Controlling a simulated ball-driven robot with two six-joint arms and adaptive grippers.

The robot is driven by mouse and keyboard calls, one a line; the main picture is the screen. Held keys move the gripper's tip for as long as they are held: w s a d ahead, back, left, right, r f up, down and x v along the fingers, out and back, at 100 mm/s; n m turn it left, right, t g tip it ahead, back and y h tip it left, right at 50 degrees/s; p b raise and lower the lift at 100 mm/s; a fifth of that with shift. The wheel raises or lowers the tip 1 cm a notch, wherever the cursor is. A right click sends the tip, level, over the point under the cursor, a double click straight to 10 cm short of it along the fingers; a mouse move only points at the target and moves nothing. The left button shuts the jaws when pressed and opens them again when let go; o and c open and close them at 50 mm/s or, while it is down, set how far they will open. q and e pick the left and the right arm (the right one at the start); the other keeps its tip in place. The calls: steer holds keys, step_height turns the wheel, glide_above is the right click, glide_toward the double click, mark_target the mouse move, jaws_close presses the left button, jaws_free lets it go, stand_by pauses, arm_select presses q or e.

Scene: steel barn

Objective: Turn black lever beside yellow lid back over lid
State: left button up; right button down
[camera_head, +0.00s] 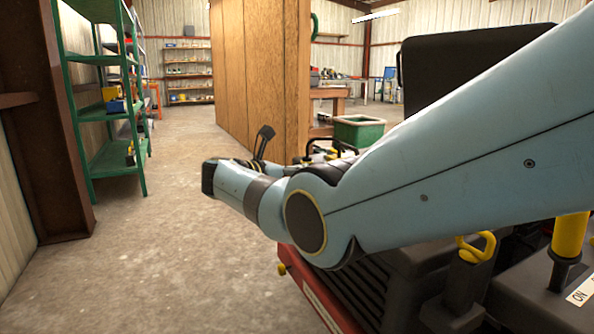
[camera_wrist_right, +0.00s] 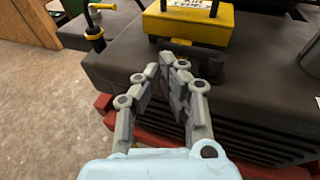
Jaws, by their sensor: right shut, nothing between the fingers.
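In the right wrist view a yellow lid (camera_wrist_right: 222,28) with a white label sits on top of a dark machine housing. A dark block-shaped piece (camera_wrist_right: 192,54) lies just in front of it, partly behind my fingers; I cannot tell whether it is the black lever. A thin dark bar (camera_wrist_right: 214,8) crosses the lid's label at the top edge. My right gripper (camera_wrist_right: 172,66) is shut and empty, its fingertips close to the dark piece; contact cannot be told. My left gripper is not in view.
A yellow-handled black lever (camera_wrist_right: 94,32) stands left of the lid. In the head view, the machine's dark hood (camera_head: 385,285) lies below my arm, with a yellow hook (camera_head: 478,248) at right. A green shelf (camera_head: 110,160) and open concrete floor (camera_head: 150,260) are to the left.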

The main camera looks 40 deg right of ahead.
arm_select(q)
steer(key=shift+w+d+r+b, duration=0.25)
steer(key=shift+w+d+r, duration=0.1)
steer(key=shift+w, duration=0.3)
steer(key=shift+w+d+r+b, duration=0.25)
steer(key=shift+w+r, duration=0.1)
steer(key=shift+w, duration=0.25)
arm_select(e)
steer(key=w+a+r, duration=0.1)
steer(key=a, duration=0.7)
steer(key=shift+w+a+r, duration=0.3)
steer(key=shift+a, duration=0.05)
